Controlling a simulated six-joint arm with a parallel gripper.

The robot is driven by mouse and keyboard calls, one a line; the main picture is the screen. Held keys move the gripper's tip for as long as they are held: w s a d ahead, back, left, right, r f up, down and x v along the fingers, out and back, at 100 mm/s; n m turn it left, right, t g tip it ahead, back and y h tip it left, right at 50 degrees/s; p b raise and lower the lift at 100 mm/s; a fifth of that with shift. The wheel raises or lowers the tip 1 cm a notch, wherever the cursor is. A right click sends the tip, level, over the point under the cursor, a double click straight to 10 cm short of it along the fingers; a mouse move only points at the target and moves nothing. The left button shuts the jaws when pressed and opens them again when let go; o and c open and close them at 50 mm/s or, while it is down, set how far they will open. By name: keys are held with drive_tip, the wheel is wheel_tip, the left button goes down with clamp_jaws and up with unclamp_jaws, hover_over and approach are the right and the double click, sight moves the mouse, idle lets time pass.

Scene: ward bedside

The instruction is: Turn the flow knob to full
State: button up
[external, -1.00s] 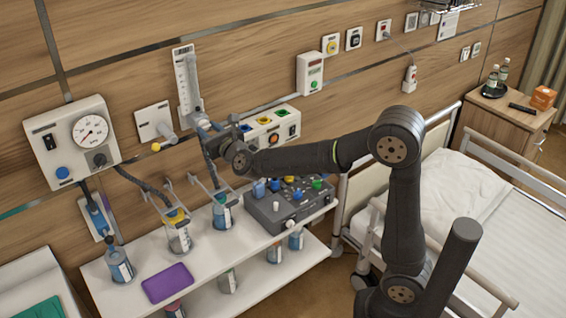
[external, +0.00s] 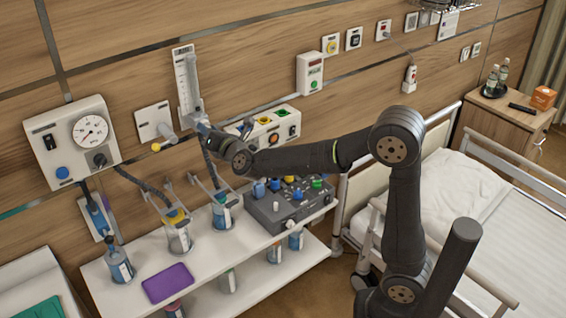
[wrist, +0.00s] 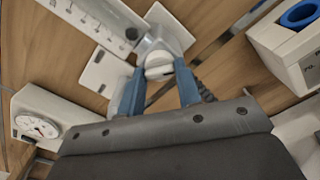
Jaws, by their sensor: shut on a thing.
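The flow knob (wrist: 158,65) is white and round, with a raised ridge across its face, at the top centre of the wrist view. It sits on a grey valve body at the lower end of a clear flow tube with a scale plate (wrist: 92,18). That flowmeter (external: 187,75) is on the wall in the external view. My gripper (wrist: 159,78) has its two blue fingers on either side of the knob, shut on it. In the external view my gripper (external: 204,130) is at the foot of the flowmeter, and the knob is hidden behind it.
A gauge panel (external: 73,141) is on the wall to the left, and a wall outlet with a yellow-tipped lever (external: 155,122) is close by. A box with coloured sockets (external: 283,118) is just right of my gripper. Below are a shelf (external: 215,262), bottles and a control console (external: 262,213).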

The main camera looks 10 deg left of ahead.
idle(0.4)
drive_tip(key=o, duration=1)
drive_tip(key=shift+c, duration=0.2)
drive_tip(key=shift+s, duration=0.1)
drive_tip(key=v, duration=1.7)
drive_tip(key=shift+d, duration=0.2)
drive_tip(key=shift+s, duration=0.1)
